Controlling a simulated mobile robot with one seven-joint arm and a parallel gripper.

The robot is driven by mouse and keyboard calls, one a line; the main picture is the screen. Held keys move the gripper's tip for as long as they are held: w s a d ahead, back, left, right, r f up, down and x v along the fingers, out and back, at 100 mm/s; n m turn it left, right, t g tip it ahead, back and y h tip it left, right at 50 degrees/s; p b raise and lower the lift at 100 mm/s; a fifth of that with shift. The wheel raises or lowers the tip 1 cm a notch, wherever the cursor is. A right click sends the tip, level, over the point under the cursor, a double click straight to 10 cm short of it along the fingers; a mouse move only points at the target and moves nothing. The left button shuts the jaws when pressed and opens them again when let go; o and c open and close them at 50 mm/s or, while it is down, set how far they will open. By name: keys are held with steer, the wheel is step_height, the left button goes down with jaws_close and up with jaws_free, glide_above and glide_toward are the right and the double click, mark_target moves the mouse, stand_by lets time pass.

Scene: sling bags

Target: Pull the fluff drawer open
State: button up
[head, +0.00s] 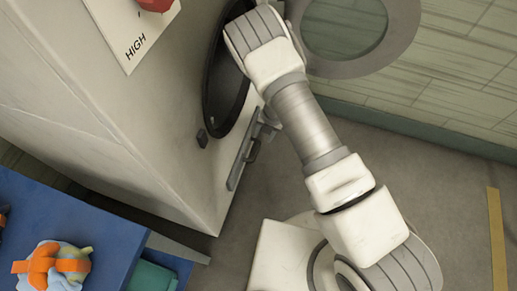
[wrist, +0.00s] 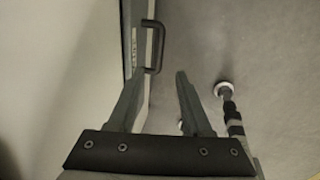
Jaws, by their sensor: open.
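The fluff drawer is a narrow grey front low on the side of a pale machine, in the head view (head: 238,163), with a dark handle (head: 253,150). In the wrist view its front (wrist: 128,42) runs along the pale wall at left, and the black U-shaped handle (wrist: 161,46) stands out to the right. My gripper (wrist: 161,75) is open and empty. Its fingertips are just short of the handle in the picture, with the handle ahead of the gap between them. No contact shows. In the head view my arm largely hides the gripper.
A blue table (head: 110,220) with an orange bag (head: 52,266) stands at lower left. Bare floor (head: 440,190) lies at right.

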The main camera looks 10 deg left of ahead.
mark_target(257, 150)
steer(key=f+b, duration=0.1)
steer(key=f, duration=0.3)
steer(key=a+f+b, duration=0.1)
steer(key=f, duration=0.2)
steer(key=a+f+b, duration=0.1)
steer(key=f, duration=0.3)
steer(key=shift+w+a+f+b, duration=0.15)
steer(key=shift+a+f+b, duration=0.05)
steer(key=shift+f+b, duration=0.15)
jaws_close()
stand_by(0.8)
